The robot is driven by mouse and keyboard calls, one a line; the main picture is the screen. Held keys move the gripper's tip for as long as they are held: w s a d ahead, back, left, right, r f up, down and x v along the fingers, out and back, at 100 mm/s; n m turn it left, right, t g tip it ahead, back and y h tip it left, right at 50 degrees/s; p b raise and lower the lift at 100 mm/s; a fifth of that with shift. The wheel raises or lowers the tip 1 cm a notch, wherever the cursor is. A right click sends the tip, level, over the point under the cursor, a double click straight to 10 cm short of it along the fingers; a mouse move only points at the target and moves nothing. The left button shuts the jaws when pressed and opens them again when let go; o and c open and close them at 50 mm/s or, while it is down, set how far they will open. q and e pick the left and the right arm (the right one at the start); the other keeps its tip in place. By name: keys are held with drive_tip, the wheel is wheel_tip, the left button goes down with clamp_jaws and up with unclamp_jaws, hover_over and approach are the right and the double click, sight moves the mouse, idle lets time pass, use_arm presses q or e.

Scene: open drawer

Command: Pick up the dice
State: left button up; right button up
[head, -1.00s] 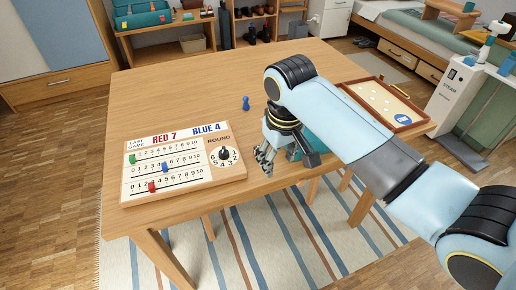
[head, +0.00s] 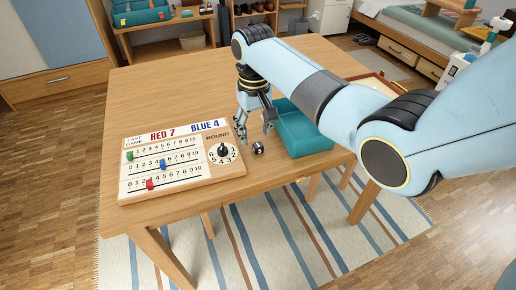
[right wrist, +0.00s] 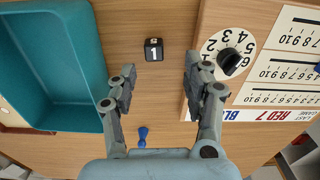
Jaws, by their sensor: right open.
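The dice (head: 258,148) is a small black cube on the wooden table, between the score board and the teal tray. In the right wrist view the dice (right wrist: 154,49) shows a white 1 on its face and lies beyond the fingertips, roughly midway between them. My right gripper (head: 256,128) is open and empty, just behind the dice in the head view, apart from it. In the right wrist view the right gripper (right wrist: 160,72) has its two fingers spread wide. My left gripper is not in view.
The score board (head: 140,189) with its round dial lies left of the dice. A teal open tray (head: 303,136) stands to the right. A blue pawn (right wrist: 142,137) shows in the right wrist view. The table (head: 170,88) is clear behind the board.

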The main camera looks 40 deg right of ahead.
sight(258, 145)
drive_tip(key=f, duration=0.4)
drive_tip(key=shift+s+d+b, duration=0.3)
drive_tip(key=shift+s, duration=0.05)
drive_tip(key=shift+f, duration=0.4)
drive_tip(key=c, duration=0.9)
